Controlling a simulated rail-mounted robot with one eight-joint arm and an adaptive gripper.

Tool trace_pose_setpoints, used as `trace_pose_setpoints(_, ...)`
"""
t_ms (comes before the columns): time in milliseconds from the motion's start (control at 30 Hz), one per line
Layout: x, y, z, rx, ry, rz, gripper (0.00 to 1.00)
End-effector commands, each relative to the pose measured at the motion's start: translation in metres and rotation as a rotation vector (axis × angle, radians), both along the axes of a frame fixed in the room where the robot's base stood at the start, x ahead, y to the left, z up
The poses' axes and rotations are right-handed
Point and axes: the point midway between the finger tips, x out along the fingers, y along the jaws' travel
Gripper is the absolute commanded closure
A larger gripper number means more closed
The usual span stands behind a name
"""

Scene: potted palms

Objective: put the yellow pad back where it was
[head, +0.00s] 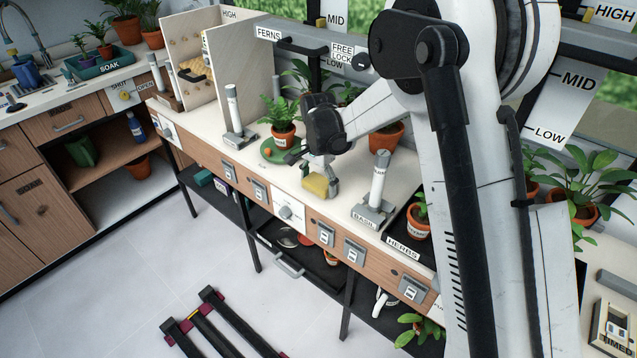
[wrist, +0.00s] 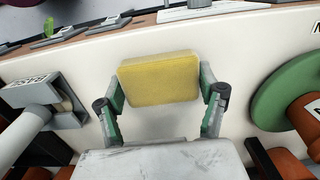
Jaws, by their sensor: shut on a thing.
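The yellow pad (wrist: 160,78) is between the two fingers of my gripper (wrist: 162,92) in the wrist view. The fingers press on its left and right short ends. In the head view the pad (head: 315,185) is at the front part of the white bench top (head: 263,183), under my gripper (head: 322,174). I cannot tell whether the pad touches the bench or is held just above it. The place where the pad was before is not marked in these frames.
A potted plant (head: 283,134) on a green saucer (head: 270,152) stands left of my gripper. A grey post on a base labelled BASK (head: 364,218) stands to the right. Another post (head: 236,119) and a pegboard (head: 188,68) with a yellow item stand further left.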

Motion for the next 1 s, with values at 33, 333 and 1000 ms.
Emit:
trace_pose_setpoints(33, 0.0, 0.0, -0.001, 0.0, 0.0, 0.0, 0.25)
trace_pose_setpoints(333, 0.0, 0.0, 0.0, 0.0, 0.0, 0.0, 0.1)
trace_pose_setpoints(1000, 0.0, 0.0, 0.091, 0.0, 0.0, 0.0, 0.1)
